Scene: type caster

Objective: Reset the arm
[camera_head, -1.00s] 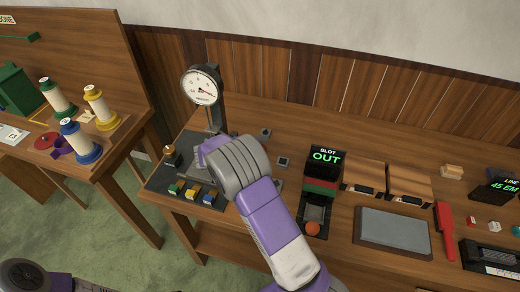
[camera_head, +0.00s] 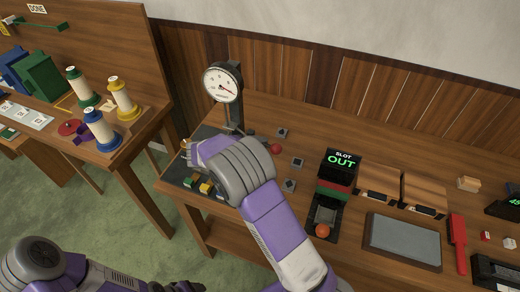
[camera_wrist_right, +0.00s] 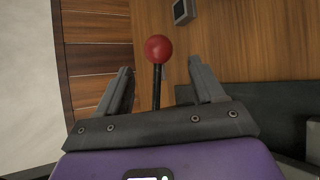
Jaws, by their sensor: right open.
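My right arm reaches up the middle of the head view to the dial-gauge press (camera_head: 233,95) on the bench. My right gripper (camera_head: 192,150) is at the press's dark base, partly hidden by its own wrist. In the right wrist view its two fingers (camera_wrist_right: 160,72) stand apart. A black lever with a red ball knob (camera_wrist_right: 158,49) shows between them; I see no finger closed on it. The red knob (camera_head: 276,148) also shows just right of my wrist in the head view. My left arm is at the bottom left; its gripper is not clearly seen.
Colored blocks (camera_head: 205,187) sit at the front of the press base. Right of my arm are the OUT slot box (camera_head: 339,165) with an orange ball (camera_head: 322,231), a grey pad (camera_head: 402,241) and a red tool (camera_head: 457,243). Thread spools (camera_head: 101,131) stand on the left table.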

